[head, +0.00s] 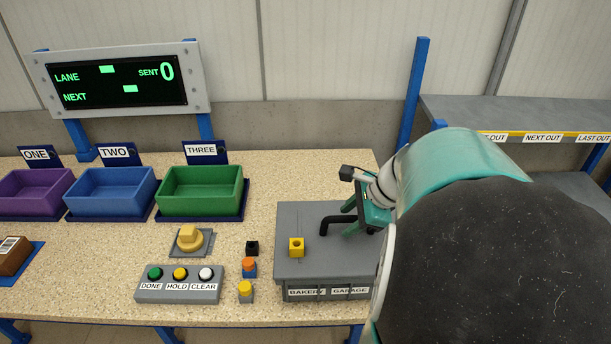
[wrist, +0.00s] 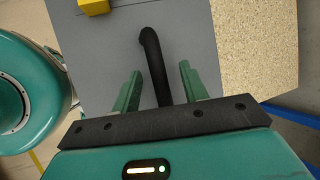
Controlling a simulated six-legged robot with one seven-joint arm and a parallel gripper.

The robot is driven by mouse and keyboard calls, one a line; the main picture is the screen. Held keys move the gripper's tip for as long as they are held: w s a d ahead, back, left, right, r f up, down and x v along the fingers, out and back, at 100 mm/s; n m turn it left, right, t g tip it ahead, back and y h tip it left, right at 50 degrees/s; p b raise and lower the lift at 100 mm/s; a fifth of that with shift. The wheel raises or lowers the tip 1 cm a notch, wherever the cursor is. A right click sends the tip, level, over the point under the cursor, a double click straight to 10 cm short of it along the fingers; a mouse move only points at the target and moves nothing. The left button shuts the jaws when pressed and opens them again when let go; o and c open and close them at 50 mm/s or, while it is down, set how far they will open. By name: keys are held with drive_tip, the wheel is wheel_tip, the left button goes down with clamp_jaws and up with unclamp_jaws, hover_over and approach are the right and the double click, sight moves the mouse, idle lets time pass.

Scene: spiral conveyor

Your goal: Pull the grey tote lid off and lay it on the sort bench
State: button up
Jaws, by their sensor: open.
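The grey tote lid (head: 299,222) lies flat on the grey tote (head: 329,291), which stands on the speckled sort bench (head: 110,295). The lid (wrist: 100,45) fills much of the wrist view. Its black handle (head: 336,223) rises from its top; in the wrist view the handle (wrist: 150,50) runs in between my fingers. My gripper (wrist: 159,80) is open, with one green finger on each side of the handle and a gap on both sides. In the head view my gripper (head: 355,218) is over the right part of the lid, partly hidden by my arm.
A yellow block (head: 297,247) sits on the lid. Left of the tote are small black, orange and yellow pieces, a button box (head: 179,285) and a yellow knob (head: 188,238). Purple, blue and green bins (head: 200,190) stand behind.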

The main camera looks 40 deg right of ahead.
drive_tip(key=shift+w+a+f, duration=0.1)
drive_tip(key=shift+w+f, duration=0.05)
drive_tip(key=shift+f, duration=0.2)
clamp_jaws()
drive_tip(key=shift+r, duration=0.15)
drive_tip(key=shift+r, duration=1.3)
drive_tip(key=shift+r, duration=0.1)
drive_tip(key=shift+r, duration=1.85)
